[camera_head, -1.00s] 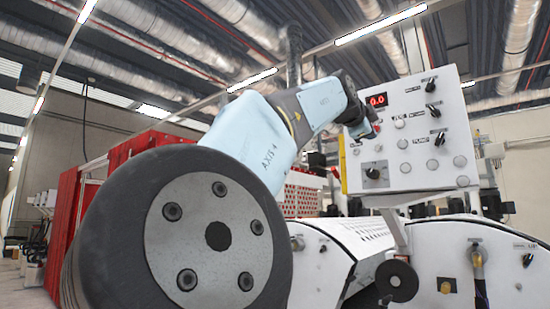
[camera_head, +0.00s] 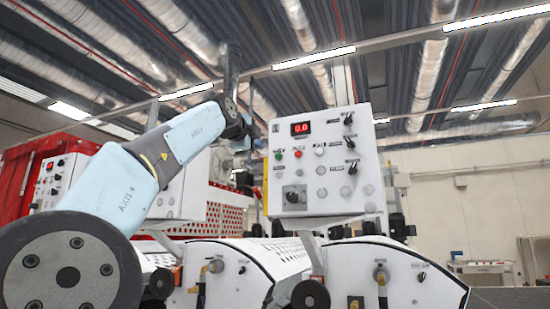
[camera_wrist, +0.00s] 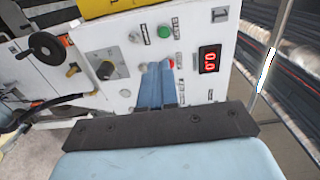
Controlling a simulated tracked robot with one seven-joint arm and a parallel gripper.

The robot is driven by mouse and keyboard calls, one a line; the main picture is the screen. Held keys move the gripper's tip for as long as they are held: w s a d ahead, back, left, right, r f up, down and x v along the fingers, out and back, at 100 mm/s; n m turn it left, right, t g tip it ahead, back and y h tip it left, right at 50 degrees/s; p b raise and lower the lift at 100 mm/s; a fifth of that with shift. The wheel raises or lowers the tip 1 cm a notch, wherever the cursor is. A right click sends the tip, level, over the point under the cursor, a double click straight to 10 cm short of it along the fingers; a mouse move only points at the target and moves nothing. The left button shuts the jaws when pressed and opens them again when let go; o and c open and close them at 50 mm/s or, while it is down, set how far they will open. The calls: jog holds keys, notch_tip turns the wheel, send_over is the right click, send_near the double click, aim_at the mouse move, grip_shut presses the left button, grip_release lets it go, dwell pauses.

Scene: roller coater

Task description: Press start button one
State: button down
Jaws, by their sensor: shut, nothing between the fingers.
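The white control panel (camera_head: 322,205) has a red digital display (camera_head: 300,128), a green button (camera_head: 278,154), a red button (camera_head: 298,153) and a white button (camera_head: 319,150). Its labels are too small to read. In the wrist view, my gripper (camera_wrist: 158,66) is shut and empty. Its blue fingers point at the panel, and their tips overlap the edge of the red button (camera_wrist: 169,63). The green button (camera_wrist: 164,31) is in clear view beyond the fingertips. I cannot tell whether the fingers touch the panel. In the head view, my gripper is too small to make out.
A dark rotary knob (camera_head: 294,195) is low on the panel, with several black switches (camera_head: 350,143) on its right. A yellow strip (camera_wrist: 108,6) borders one panel edge. White machine housings (camera_head: 235,268) stand below. Another panel (camera_head: 52,183) stands at the left.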

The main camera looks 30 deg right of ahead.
aim_at(277, 159)
jog(key=shift+x, duration=6.8)
jog(key=shift+w+a, duration=0.1)
jog(key=shift+w, duration=0.05)
